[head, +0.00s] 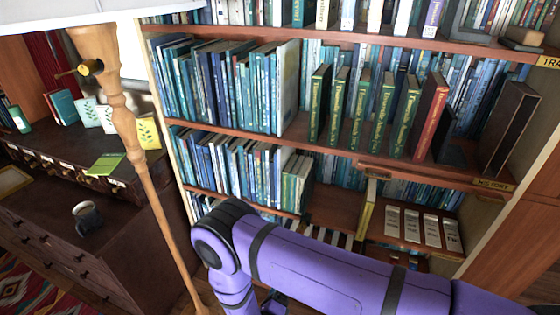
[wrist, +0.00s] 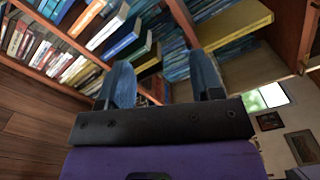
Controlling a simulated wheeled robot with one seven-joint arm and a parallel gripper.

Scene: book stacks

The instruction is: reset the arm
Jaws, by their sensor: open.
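My gripper (wrist: 163,88) shows in the wrist view with its two blue fingers spread apart and nothing between them. Bookshelves with books lie beyond the fingertips. In the head view my purple arm crosses the lower middle and right of the picture, in front of the lower shelves. The gripper itself is hardly visible there, hidden low behind the arm at the bottom edge.
A tall bookcase (head: 350,153) full of books fills the middle and right. A wooden post (head: 137,150) stands left of it. A dark cabinet (head: 75,235) at the left carries a mug (head: 87,217). A yellow book (wrist: 235,22) shows near the gripper.

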